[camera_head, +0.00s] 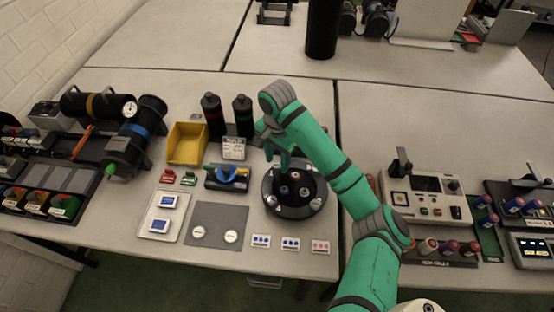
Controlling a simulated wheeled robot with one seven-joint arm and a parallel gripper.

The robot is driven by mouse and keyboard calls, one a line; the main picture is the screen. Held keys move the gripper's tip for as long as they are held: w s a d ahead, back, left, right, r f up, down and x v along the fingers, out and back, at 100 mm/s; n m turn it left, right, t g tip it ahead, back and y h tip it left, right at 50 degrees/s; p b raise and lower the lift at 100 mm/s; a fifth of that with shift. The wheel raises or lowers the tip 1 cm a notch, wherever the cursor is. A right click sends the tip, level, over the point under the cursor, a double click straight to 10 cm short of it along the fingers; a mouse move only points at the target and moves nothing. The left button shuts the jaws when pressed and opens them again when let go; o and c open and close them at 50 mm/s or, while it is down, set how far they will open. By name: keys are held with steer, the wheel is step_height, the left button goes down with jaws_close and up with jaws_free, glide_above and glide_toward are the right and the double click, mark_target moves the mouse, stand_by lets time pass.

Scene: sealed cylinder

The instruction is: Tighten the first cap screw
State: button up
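A round black sealed unit (294,206) stands on the table in the middle of the view, with several small cap screws on its top and round its rim. One light screw head (315,203) shows at its right front. I cannot tell which is the first cap screw. My green arm reaches over the unit from the lower right. My gripper (278,158) points down over the back left part of the unit. Its fingertips are small and partly merge with the dark top, so contact, anything held and the finger gap cannot be made out.
Left of the unit are a blue-and-black holder (228,178), a yellow bin (187,145) and two dark bottles (212,115). A grey mat (217,218) with two white discs and a white tray (160,216) lie in front. A control box (425,198) stands right.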

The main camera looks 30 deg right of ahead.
mark_target(277, 165)
step_height(277, 165, up, 11)
stand_by(0.7)
steer(key=shift+f, duration=0.1)
